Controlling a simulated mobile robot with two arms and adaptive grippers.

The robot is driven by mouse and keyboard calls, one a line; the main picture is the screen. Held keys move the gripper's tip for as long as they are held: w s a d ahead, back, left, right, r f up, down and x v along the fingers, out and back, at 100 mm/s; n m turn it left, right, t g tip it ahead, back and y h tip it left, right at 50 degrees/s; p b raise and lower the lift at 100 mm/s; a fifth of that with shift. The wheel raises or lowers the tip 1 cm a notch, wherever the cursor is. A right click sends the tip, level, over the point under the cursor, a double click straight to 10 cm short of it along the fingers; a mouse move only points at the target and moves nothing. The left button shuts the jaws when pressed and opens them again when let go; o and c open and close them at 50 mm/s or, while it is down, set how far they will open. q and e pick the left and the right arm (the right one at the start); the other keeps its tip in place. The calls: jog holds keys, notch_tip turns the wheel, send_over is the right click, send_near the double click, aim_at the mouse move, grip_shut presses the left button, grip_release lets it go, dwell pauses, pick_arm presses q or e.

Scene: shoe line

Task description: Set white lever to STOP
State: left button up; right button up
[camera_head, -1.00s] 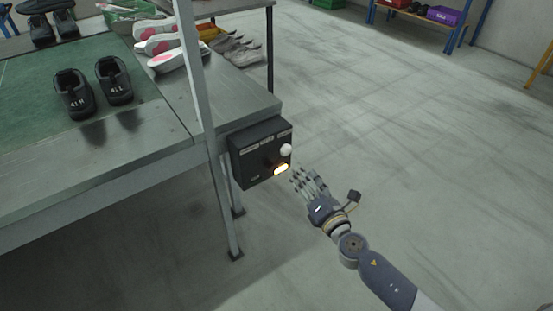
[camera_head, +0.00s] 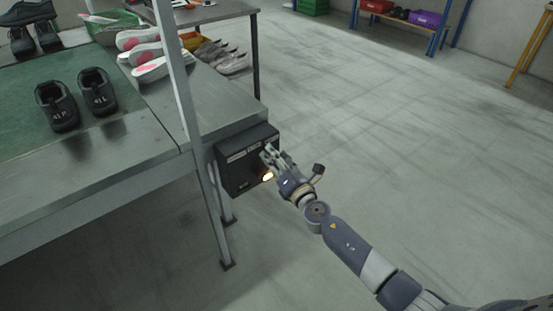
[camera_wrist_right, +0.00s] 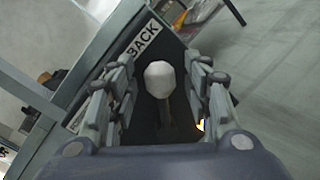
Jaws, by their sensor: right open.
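The black control box (camera_head: 232,164) is fixed at the end of the bench beside a metal post. A lit yellow lamp (camera_head: 268,177) glows on its lower right. The white lever's round knob (camera_wrist_right: 160,79) lies between the two fingers of my right gripper (camera_wrist_right: 163,90) in the wrist view. The gripper is open around the knob, with gaps on both sides. In the head view my right gripper (camera_head: 272,158) is at the box front and hides the knob. A label reading "BACK" shows beside the knob in the wrist view. My left gripper is not in view.
The bench (camera_head: 205,104) with a green belt carries black shoes (camera_head: 78,98), pink-marked soles (camera_head: 146,57) and grey shoes (camera_head: 222,57). A metal post (camera_head: 181,90) rises left of the box.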

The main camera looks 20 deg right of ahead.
grip_shut()
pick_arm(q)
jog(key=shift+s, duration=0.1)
pick_arm(e)
jog(key=shift+a, duration=0.1)
jog(key=a+n+b, duration=0.1)
jog(key=n, duration=0.1)
jog(key=s+a+r+n+t+b, duration=0.1)
jog(key=n, duration=0.1)
jog(key=a+n+b, duration=0.1)
jog(key=n, duration=0.2)
jog(key=shift+s+a+r+y, duration=0.2)
jog(key=shift+a+y, duration=0.15)
jog(key=shift+y, duration=0.05)
jog(key=shift+a+n, duration=0.1)
jog(key=shift+n, duration=0.2)
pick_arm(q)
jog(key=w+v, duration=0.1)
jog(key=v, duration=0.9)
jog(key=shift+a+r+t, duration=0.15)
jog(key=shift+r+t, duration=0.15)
pick_arm(e)
jog(key=shift+s+a+n+t, duration=0.15)
jog(key=shift+a+n+t, duration=0.15)
jog(key=shift+n, duration=0.1)
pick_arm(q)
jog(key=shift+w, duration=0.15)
